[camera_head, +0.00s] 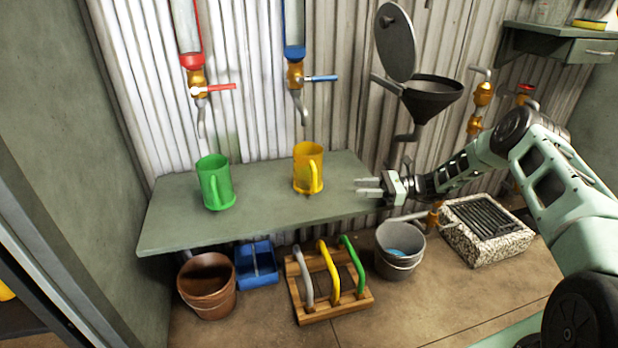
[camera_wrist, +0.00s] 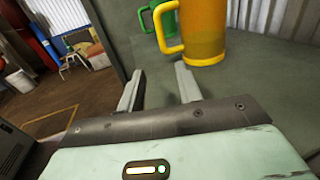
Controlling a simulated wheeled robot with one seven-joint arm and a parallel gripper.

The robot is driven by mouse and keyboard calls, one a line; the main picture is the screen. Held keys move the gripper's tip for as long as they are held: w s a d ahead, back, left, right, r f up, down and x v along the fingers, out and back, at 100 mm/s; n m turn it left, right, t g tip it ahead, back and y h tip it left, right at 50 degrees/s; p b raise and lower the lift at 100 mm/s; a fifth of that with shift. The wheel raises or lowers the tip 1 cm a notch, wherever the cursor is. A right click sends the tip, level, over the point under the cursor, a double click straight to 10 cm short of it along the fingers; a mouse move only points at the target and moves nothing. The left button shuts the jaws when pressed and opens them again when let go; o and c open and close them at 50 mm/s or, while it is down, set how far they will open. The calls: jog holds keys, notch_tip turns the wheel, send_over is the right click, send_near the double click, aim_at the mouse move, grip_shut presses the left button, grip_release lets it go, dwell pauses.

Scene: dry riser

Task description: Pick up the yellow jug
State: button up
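The yellow jug (camera_head: 308,168) stands upright on the grey-green shelf (camera_head: 265,215), below the blue-handled tap, with its handle toward the front. In the wrist view the yellow jug (camera_wrist: 202,30) is just beyond my fingers, its handle to the left. My gripper (camera_head: 368,187) is to the right of the jug, near the shelf's right end, with its fingers pointing left toward it. The fingers are apart with nothing between them, as the wrist view of my gripper (camera_wrist: 158,88) also shows. The jug and the fingers look apart.
A green jug (camera_head: 215,182) stands left on the shelf. A black funnel (camera_head: 432,95) with a raised lid is on the wall behind my arm.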

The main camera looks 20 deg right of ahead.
jog(key=b, duration=0.1)
send_near(314, 191)
jog(key=x, duration=0.2)
jog(key=r+x, duration=0.1)
jog(key=x, duration=0.1)
jog(key=shift+w+a, duration=0.2)
jog(key=shift+a, duration=0.1)
jog(key=x, duration=0.1)
jog(key=b+x, duration=0.1)
jog(key=x, duration=0.2)
jog(key=shift+w+f+b, duration=0.3)
jog(key=shift+b, duration=0.1)
jog(key=shift+w+a+r, duration=0.1)
jog(key=shift+w+a, duration=0.1)
jog(key=shift+a, duration=0.3)
grip_shut()
